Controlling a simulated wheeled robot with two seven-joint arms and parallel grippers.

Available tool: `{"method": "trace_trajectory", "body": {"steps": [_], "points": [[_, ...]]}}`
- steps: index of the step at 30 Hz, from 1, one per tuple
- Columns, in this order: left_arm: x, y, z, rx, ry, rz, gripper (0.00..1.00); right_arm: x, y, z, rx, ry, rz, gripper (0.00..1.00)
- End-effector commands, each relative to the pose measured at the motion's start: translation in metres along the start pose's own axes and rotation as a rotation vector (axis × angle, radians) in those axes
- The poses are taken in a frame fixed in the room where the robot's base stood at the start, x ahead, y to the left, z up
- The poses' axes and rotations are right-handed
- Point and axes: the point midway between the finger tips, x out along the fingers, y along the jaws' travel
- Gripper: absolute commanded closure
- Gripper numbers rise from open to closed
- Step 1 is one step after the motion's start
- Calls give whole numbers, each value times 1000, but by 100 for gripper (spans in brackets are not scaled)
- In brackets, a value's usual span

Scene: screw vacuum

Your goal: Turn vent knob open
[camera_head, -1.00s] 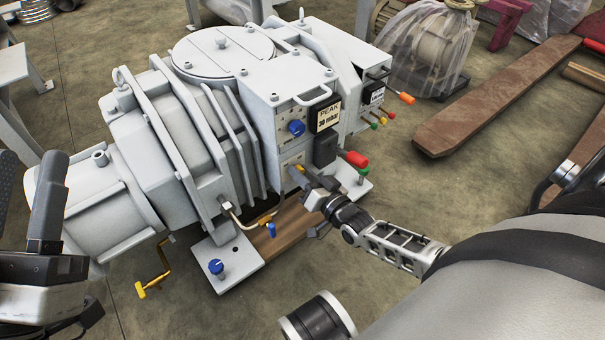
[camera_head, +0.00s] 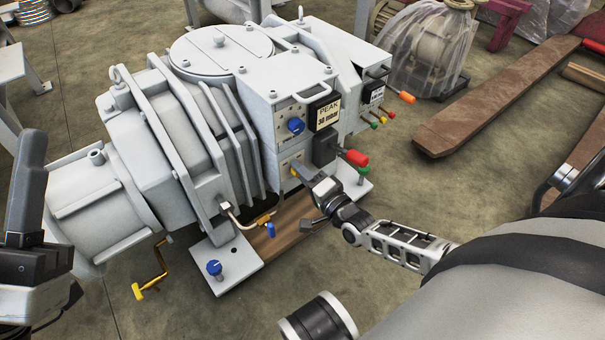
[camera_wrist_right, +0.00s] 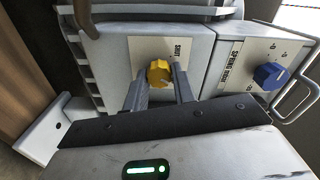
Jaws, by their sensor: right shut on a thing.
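The vent knob is yellow and sits on a pale plate marked SHUT on the front of the grey vacuum pump (camera_head: 190,130). In the right wrist view the yellow knob (camera_wrist_right: 159,73) is between the tips of my right gripper (camera_wrist_right: 160,80), which is shut on it. In the head view the gripper (camera_head: 301,173) reaches the pump's front panel and mostly hides the knob (camera_head: 295,165). My left gripper (camera_head: 26,190) is at the left edge, partly cut off, away from the pump; its opening cannot be told.
A blue knob (camera_head: 296,126) sits above the vent plate, and also shows in the right wrist view (camera_wrist_right: 268,76).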

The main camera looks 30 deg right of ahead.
Motion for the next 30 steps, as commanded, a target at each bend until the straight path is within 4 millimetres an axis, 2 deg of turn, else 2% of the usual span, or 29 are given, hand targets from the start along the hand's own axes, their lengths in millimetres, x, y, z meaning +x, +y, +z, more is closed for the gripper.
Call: {"method": "trace_trajectory", "body": {"steps": [18, 19, 21, 30], "points": [[0, 0, -2, 11, 15, 2, 64, -1, 1, 0, 41, -1, 2, 96], [0, 0, -2, 11, 15, 2, 64, -1, 1, 0, 41, -1, 2, 68], [0, 0, -2, 11, 15, 2, 64, -1, 1, 0, 41, -1, 2, 52], [1, -1, -3, 11, 12, 1, 64, -2, 0, 0, 40, -1, 2, 52]]}}
